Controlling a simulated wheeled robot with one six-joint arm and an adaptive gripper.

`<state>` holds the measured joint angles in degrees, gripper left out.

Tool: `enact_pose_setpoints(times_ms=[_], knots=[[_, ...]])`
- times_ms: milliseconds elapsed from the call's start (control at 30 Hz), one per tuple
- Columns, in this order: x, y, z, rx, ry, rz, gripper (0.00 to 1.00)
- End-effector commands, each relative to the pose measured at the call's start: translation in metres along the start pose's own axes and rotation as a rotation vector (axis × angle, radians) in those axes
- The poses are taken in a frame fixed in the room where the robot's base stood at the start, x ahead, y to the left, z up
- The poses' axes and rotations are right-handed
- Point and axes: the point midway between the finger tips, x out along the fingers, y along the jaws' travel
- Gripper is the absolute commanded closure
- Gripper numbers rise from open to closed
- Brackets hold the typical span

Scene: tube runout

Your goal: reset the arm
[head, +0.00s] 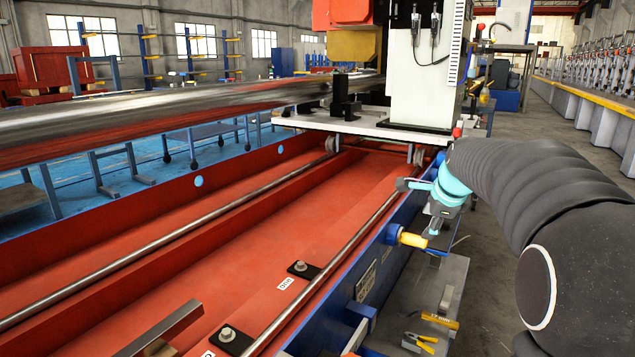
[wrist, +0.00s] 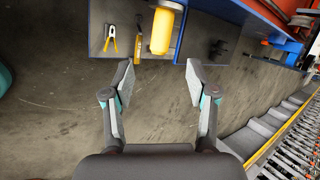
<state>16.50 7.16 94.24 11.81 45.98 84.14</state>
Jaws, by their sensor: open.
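My arm, in a dark ribbed sleeve with a teal wrist joint, reaches in from the right in the head view. My gripper (wrist: 158,78) is open, with nothing between its two grey finger pads. In the wrist view a yellow handle (wrist: 161,32) lies just beyond the fingertips, in line with the gap and apart from the pads. In the head view the handle (head: 412,240) sticks out from the blue side of the machine bed, just below my wrist. My fingers are small and partly unclear there.
A long metal tube (head: 180,105) crosses above the red bed (head: 240,225). A white machine carriage (head: 420,65) stands behind. Open floor lies beyond my arm.

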Motion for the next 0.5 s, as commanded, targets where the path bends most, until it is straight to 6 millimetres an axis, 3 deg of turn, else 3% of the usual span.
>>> enact_pose_setpoints(times_ms=[133,233,500], knots=[[0.017,0.036,-0.008,-0.305,0.007,0.085,0.42],[0.016,0.069,-0.010,-0.532,-0.003,0.142,0.42],[-0.029,0.179,0.005,-1.185,-0.079,0.243,0.42]])
